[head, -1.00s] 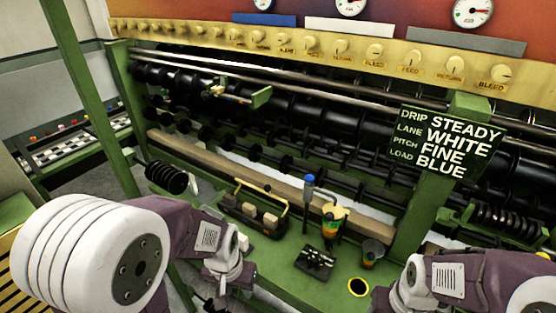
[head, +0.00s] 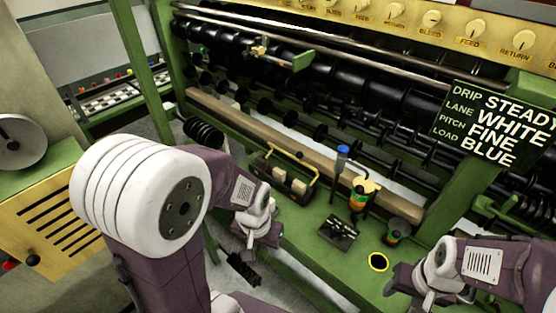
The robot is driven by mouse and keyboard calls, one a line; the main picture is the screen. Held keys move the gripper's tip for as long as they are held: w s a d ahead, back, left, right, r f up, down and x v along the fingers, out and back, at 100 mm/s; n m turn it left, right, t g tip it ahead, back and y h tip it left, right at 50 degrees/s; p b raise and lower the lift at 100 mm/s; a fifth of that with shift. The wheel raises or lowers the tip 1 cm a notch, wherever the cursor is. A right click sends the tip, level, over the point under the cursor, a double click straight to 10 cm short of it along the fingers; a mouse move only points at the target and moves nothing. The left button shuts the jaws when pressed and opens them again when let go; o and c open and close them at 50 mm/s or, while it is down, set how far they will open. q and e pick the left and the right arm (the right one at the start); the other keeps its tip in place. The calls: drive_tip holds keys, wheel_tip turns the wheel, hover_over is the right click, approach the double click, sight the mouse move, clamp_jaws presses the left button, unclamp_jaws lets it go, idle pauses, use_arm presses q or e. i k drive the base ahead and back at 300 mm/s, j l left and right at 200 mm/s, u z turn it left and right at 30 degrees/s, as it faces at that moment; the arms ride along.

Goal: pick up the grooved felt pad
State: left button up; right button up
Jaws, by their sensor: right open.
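A dark caddy (head: 268,171) with a yellow handle stands on the green bench and holds small pale blocks (head: 298,187). One may be the grooved felt pad, but no grooves can be made out. A dark block with small raised parts (head: 338,231) lies to the right of the caddy. My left gripper (head: 262,234) is just in front of the bench, below the caddy in the picture, apart from it; its fingertips are unclear. My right gripper (head: 398,284) is open at the bench's front right, away from the caddy.
A yellow-ringed hole (head: 378,262) is in the bench. A black brush (head: 244,270) shows low, below the bench edge. A sign (head: 490,125) hangs at right.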

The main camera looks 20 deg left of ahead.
sight(261, 162)
drive_tip(key=i+j+u, duration=0.2)
drive_tip(key=u, duration=0.25)
drive_tip(key=i+j+u, duration=0.25)
drive_tip(key=u, duration=0.2)
drive_tip(key=i+j+u, duration=0.25)
drive_tip(key=u, duration=0.2)
drive_tip(key=i+u, duration=0.3)
drive_tip(key=u, duration=0.15)
